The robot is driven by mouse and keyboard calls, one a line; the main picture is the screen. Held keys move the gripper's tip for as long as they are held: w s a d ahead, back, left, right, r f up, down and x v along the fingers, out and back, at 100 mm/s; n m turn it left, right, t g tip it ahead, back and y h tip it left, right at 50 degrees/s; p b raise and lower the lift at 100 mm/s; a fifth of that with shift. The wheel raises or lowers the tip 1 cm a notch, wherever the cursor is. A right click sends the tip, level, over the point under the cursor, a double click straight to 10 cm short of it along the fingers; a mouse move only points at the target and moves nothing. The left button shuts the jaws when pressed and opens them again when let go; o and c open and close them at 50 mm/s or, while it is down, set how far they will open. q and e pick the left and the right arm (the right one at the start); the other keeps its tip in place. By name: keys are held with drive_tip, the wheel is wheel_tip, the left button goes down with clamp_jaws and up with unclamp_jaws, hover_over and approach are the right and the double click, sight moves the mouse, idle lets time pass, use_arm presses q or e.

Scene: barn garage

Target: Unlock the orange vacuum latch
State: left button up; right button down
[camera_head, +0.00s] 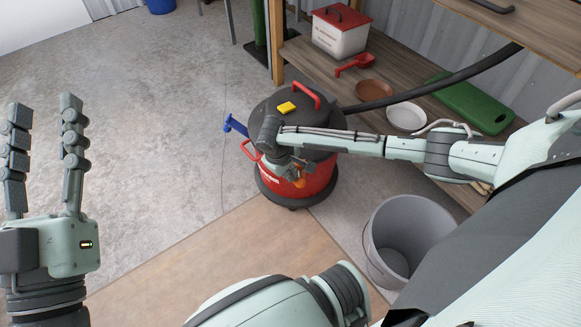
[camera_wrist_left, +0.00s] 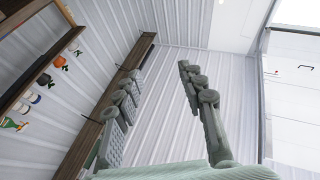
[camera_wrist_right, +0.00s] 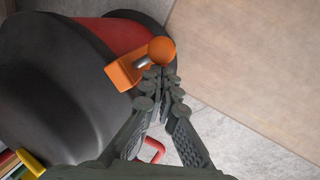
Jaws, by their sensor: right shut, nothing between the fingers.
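The vacuum (camera_head: 323,174) is a red drum with a black lid, standing on the floor in the head view. Its orange latch (camera_wrist_right: 123,72) shows in the right wrist view, with a grey pin and a round orange knob (camera_wrist_right: 161,50). In the head view the latch is a small orange patch (camera_head: 299,182), partly hidden by my right gripper (camera_head: 294,172). In the right wrist view my right gripper (camera_wrist_right: 161,76) is shut and empty, its tips right at the pin below the knob; contact is unclear. My left gripper (camera_head: 45,104) is open and empty, well left of the vacuum.
A black hose (camera_head: 440,86) runs from the vacuum to the upper right. A grey bucket (camera_head: 410,222) stands right of the vacuum. A wooden shelf holds a red-and-white box (camera_head: 340,35), a red scoop (camera_head: 355,64) and a green case (camera_head: 470,105).

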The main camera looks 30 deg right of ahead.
use_arm(q)
drive_tip(key=w+a+f+g+y+p, duration=0.1)
drive_tip(key=a+f+g+y+p, duration=0.2)
drive_tip(key=f, duration=0.5)
drive_tip(key=a+f+g+y+p, duration=0.1)
drive_tip(key=a+f+g+y, duration=0.15)
drive_tip(key=f+g, duration=0.4)
drive_tip(key=s+a+f+n+g+y+p, duration=0.1)
drive_tip(key=s+a+f+g+y+p, duration=0.1)
drive_tip(key=s+a+f+g+y, duration=0.2)
drive_tip(key=s+a+f+g, duration=0.3)
drive_tip(key=s+a+f, duration=0.3)
drive_tip(key=s+a, duration=0.1)
drive_tip(key=shift+a+f+n+p, duration=0.3)
drive_tip(key=shift+a+f, duration=0.05)
drive_tip(key=shift+a, duration=0.3)
use_arm(e)
drive_tip(key=s+a+f+t+h, duration=0.1)
drive_tip(key=s+a+f+t, duration=0.1)
drive_tip(key=s+f, duration=0.2)
drive_tip(key=shift+s+a+t+h, duration=0.25)
drive_tip(key=shift+a+t+h, duration=0.05)
drive_tip(key=shift+t, duration=0.1)
drive_tip(key=shift+w+d, duration=0.1)
use_arm(q)
drive_tip(key=shift+r, duration=0.1)
use_arm(e)
drive_tip(key=shift+w+d+r, duration=0.15)
drive_tip(key=shift+w+d, duration=0.15)
drive_tip(key=shift+w, duration=0.3)
